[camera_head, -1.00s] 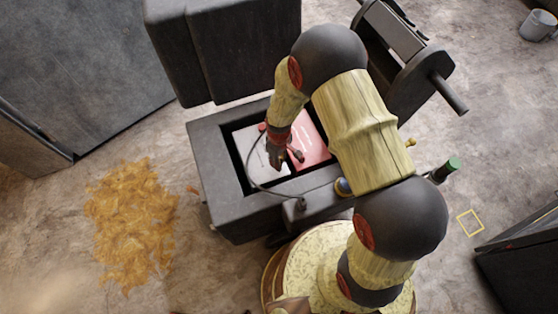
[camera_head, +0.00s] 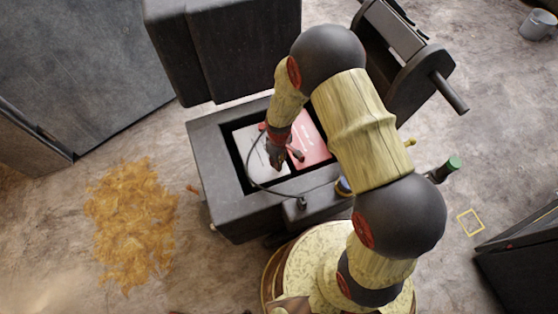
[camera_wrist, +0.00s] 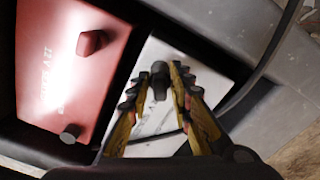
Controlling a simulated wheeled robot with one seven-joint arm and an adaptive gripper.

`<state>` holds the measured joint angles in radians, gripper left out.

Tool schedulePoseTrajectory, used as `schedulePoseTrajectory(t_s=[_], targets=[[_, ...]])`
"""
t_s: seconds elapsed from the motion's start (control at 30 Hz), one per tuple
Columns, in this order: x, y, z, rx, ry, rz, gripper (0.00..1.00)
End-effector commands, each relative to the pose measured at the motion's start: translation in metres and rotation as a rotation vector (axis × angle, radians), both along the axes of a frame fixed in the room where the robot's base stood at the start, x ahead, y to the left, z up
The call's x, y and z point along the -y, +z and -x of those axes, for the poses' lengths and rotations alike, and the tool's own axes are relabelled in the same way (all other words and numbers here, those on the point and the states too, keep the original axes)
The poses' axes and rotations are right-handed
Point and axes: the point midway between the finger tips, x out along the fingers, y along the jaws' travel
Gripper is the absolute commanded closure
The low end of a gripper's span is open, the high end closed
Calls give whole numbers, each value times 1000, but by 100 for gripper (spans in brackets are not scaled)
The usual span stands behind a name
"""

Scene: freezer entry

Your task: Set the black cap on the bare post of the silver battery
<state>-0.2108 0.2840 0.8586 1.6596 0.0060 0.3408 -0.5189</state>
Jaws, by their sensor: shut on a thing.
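The silver battery (camera_head: 256,168) lies in the dark open box, left of the red battery (camera_head: 313,147). It also shows in the wrist view (camera_wrist: 213,82), partly behind my fingers. My gripper (camera_wrist: 160,80) is shut on the small black cap (camera_wrist: 160,76), which sits between its fingertips over the silver battery. In the head view, my gripper (camera_head: 281,158) is low over the silver battery's right part. The bare post is hidden behind my fingers and the cap, so I cannot tell whether the cap touches it.
The red battery (camera_wrist: 62,72) carries a red cap (camera_wrist: 92,42) and a grey post (camera_wrist: 70,133). A black cable (camera_head: 252,178) loops across the silver battery to the box's near wall. The box's grey rim (camera_head: 215,170) surrounds both batteries closely.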

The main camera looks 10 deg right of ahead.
Motion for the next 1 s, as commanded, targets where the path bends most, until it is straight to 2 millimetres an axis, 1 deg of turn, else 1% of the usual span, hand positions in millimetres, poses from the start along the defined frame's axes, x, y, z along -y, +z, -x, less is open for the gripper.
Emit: schedulePoseTrajectory(t_s=[1.0], targets=[[0,-21,0,0,0,0,96]])
